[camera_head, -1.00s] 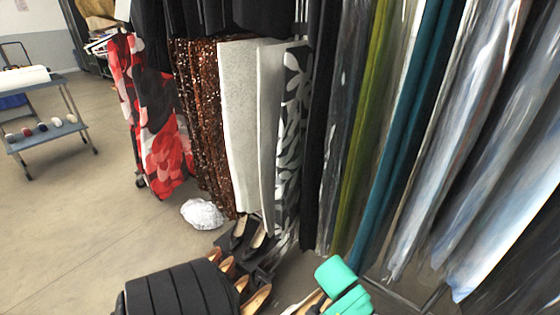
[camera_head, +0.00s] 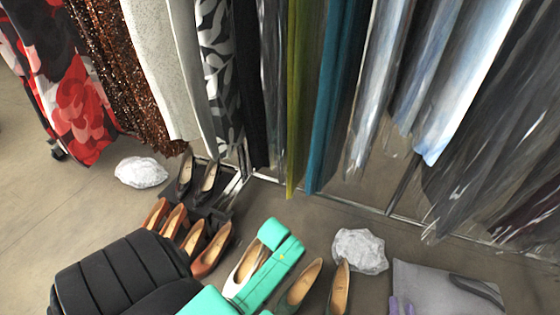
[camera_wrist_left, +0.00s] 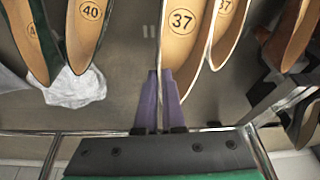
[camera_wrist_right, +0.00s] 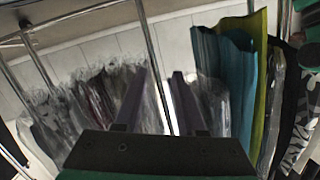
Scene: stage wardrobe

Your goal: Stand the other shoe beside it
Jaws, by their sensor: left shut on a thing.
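A white shoe (camera_head: 246,264) with a tan insole stands on the floor beside my teal left arm in the head view. In the left wrist view a white-edged shoe marked 37 (camera_wrist_left: 184,32) is at my left gripper (camera_wrist_left: 158,88), which is shut on its side edge. A second white-edged shoe marked 37 (camera_wrist_left: 228,25) stands beside it. In the head view my left arm hides the held shoe and the left fingers. My right gripper (camera_head: 401,306) shows only its purple fingers at the bottom edge; in the right wrist view (camera_wrist_right: 160,98) it is open and empty.
Dark green shoes (camera_head: 300,286) stand right of the white one, brown shoes (camera_head: 197,238) left, black shoes (camera_head: 207,180) behind. Crumpled white lumps (camera_head: 360,251) lie on the floor. Hanging garments (camera_head: 325,90) fill the back above a metal rail (camera_head: 330,206).

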